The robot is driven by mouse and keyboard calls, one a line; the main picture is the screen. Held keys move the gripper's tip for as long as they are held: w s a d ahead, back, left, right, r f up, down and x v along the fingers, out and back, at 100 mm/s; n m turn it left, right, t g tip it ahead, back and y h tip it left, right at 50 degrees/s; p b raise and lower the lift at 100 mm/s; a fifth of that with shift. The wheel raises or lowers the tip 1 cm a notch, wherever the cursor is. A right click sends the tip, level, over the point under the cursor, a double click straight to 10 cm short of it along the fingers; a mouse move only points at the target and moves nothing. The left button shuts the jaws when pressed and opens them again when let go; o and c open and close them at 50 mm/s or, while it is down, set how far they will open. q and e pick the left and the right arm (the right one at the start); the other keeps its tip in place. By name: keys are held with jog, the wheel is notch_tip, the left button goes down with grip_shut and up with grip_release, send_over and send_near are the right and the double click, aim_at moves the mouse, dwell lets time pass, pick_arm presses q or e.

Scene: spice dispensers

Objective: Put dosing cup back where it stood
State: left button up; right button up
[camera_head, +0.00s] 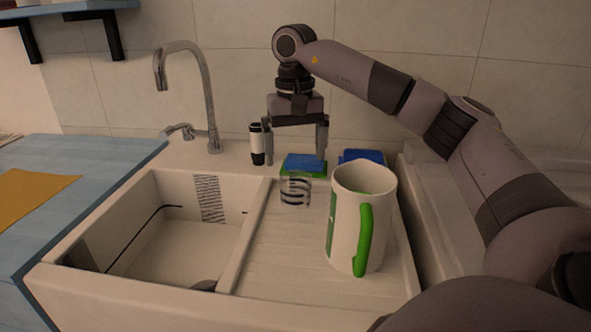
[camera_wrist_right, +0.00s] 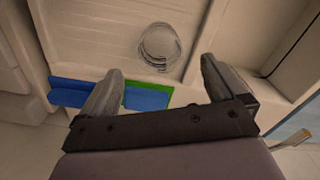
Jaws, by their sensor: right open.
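A small clear cup with dark bands, which looks like the dosing cup (camera_head: 295,190), stands on the ribbed drainboard (camera_head: 270,245) right of the sink basin. In the right wrist view the cup (camera_wrist_right: 159,48) shows from above as a round outline, just beyond and between the fingertips. My right gripper (camera_head: 295,148) points down, open and empty, above and behind the cup and apart from it. Its two spread fingers also show in the wrist view (camera_wrist_right: 162,70). My left gripper is in neither view.
A blue and green sponge (camera_head: 304,163) lies right behind the cup, with another blue one (camera_head: 362,156) beside it. A white jug with a green handle (camera_head: 345,225) stands front right. A black and white bottle (camera_head: 257,145) is by the left finger.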

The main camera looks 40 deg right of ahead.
notch_tip(320, 180, up, 4)
jog(key=shift+f, duration=0.25)
dwell(0.4)
